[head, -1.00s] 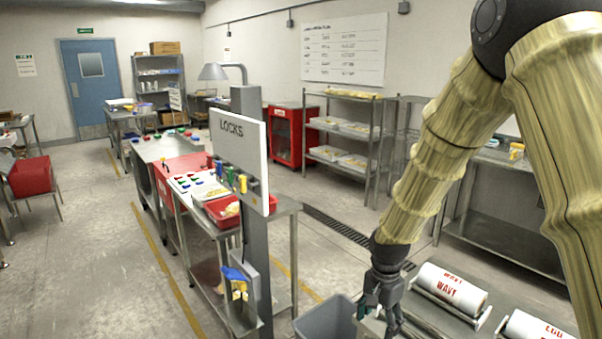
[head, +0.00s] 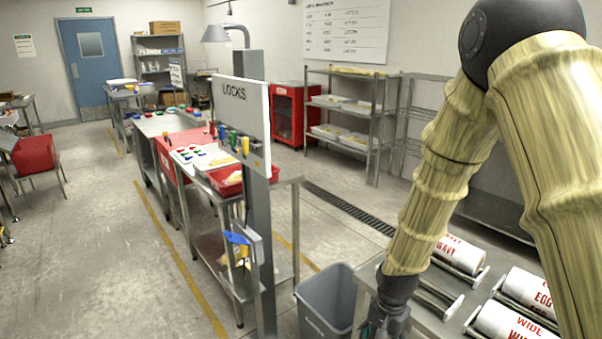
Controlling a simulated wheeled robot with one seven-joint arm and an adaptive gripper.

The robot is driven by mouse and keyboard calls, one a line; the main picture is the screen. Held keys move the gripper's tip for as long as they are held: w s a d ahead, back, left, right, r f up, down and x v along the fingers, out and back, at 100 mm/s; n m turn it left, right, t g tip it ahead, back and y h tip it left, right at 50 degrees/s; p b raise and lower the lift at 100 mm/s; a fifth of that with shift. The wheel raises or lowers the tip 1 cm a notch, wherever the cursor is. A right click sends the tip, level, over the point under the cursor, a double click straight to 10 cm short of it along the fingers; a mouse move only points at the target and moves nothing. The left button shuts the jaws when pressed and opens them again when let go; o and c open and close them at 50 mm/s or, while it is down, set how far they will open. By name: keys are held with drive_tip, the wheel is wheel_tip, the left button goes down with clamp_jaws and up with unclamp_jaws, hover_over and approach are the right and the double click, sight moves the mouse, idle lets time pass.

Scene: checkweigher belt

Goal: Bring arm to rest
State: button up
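My arm, in a tan ribbed cover, comes down from the upper right in the head view. My gripper (head: 384,326) hangs at the bottom edge, at the left end of a metal table with white rolls. It is partly cut off by the frame, so its fingers are not clear. Nothing is visibly held in it. A grey bin (head: 328,300) stands just left of it.
White rolls with red lettering (head: 460,254) lie in cradles on the metal table (head: 428,318), right of my gripper. A LOCKS board (head: 241,118) on a post stands left, by a steel bench with a red tray (head: 228,182). Open floor (head: 120,270) lies at far left.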

drive_tip(key=s+f+n+b, duration=0.1)
drive_tip(key=s+f+b, duration=0.3)
drive_tip(key=f, duration=0.7)
drive_tip(key=s+f+n+b, duration=0.1)
drive_tip(key=s+f+b, duration=0.3)
drive_tip(key=f, duration=0.6)
drive_tip(key=s+d+f+n+b, duration=0.2)
drive_tip(key=s+f+n+b, duration=0.1)
drive_tip(key=s+f+b, duration=1)
drive_tip(key=s+d+f+n+b, duration=0.1)
drive_tip(key=s+f+n+b, duration=0.35)
drive_tip(key=s+f, duration=1)
drive_tip(key=w+r+m+p, duration=0.1)
drive_tip(key=w+r+p, duration=0.2)
drive_tip(key=r+p, duration=2.2)
drive_tip(key=shift+p, duration=0.6)
